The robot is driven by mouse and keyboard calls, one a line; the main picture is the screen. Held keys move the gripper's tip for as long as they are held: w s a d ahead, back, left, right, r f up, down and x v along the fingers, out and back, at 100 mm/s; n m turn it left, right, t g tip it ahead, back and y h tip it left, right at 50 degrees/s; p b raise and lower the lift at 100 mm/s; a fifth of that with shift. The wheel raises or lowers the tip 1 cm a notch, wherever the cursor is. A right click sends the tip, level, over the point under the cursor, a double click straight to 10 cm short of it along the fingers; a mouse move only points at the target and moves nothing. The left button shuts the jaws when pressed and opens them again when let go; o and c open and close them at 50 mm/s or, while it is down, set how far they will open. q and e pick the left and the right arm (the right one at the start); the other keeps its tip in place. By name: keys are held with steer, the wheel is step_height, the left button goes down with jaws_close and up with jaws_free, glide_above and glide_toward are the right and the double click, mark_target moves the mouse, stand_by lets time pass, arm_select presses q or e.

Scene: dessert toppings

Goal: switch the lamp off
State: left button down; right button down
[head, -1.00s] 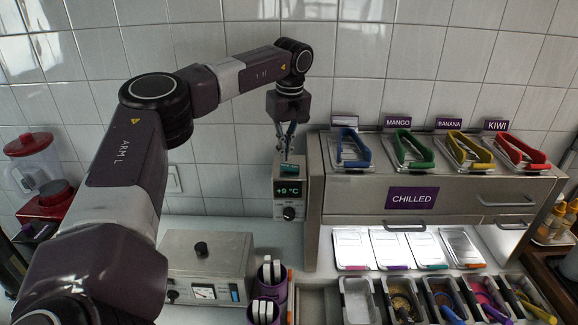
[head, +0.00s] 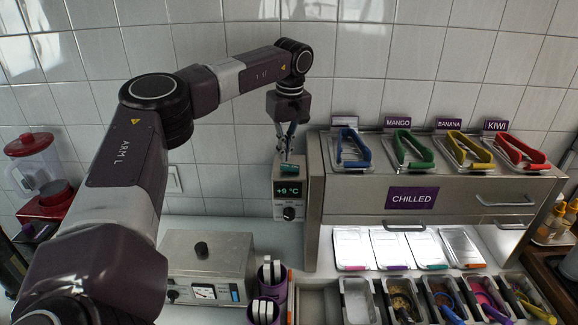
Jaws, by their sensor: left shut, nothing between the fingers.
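I cannot pick out a lamp in this view. My left gripper (head: 287,152) is shut and empty, pointing down at the top of a small grey control box. The control box (head: 285,213) shows a green "+9 °C" display and a black knob on its front. A small teal piece (head: 291,169) shows at the top of the box, just below the fingertips; I cannot tell whether they touch it. A white wall plate (head: 174,179), perhaps a switch, is on the tiles beside my left arm and partly hidden by it. My right gripper is not in view.
A steel cabinet marked "CHILLED" (head: 360,199) stands right of the control box, with coloured-handled tongs on its top. A metal appliance with a gauge (head: 215,253) and a purple holder (head: 279,297) stand in front. A red blender (head: 45,205) is at far left.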

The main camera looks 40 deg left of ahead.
mark_target(285, 166)
arm_select(q)
steer(key=shift+f+b, duration=0.35)
steer(key=shift+f, duration=0.7)
stand_by(0.4)
step_height(285, 166, up, 3)
steer(key=p, duration=0.3)
steer(key=shift+f, duration=0.1)
step_height(285, 166, up, 2)
steer(key=shift+p, duration=0.7)
steer(key=shift+r, duration=1.15)
